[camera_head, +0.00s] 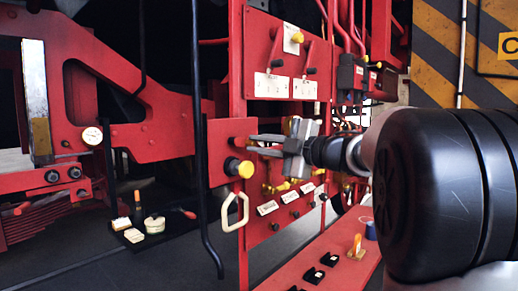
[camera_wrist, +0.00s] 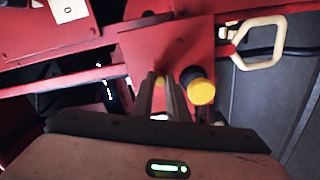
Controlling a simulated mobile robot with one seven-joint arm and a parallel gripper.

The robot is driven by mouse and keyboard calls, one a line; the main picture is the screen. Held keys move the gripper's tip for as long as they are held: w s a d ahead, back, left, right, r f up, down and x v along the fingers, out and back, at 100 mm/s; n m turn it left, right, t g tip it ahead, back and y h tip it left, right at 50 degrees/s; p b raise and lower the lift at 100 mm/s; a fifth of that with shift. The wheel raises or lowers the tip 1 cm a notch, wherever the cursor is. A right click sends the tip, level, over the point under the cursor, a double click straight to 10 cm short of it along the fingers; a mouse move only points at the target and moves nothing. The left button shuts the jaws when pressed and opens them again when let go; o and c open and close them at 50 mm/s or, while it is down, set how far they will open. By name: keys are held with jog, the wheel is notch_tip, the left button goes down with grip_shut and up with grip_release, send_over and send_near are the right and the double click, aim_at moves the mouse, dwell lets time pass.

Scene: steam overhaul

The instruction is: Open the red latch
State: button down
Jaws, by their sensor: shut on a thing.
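A red plate (camera_head: 222,134) sticks out from the left edge of the red panel, and I take it as the red latch. It also shows in the wrist view (camera_wrist: 165,48). A yellow round knob (camera_head: 238,168) sits at its lower part, just right of my fingers in the wrist view (camera_wrist: 201,92). My gripper (camera_head: 252,145) points left in the head view, its fingertips at the plate. In the wrist view my gripper (camera_wrist: 160,82) has its fingers close together, with a small yellow bit between them. What they hold is mostly hidden.
A cream loop handle (camera_head: 234,211) hangs below the knob. A dark vertical rod (camera_head: 200,130) stands left of the plate. The red panel (camera_head: 262,40) carries white labels and small knobs. A red shelf (camera_head: 290,275) with small parts lies below.

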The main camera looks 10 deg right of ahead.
dwell(0.4)
jog(key=c, duration=1.7)
grip_release()
jog(key=shift+s+d, duration=0.1)
jog(key=v, duration=1.7)
jog(key=shift+s+r, duration=0.1)
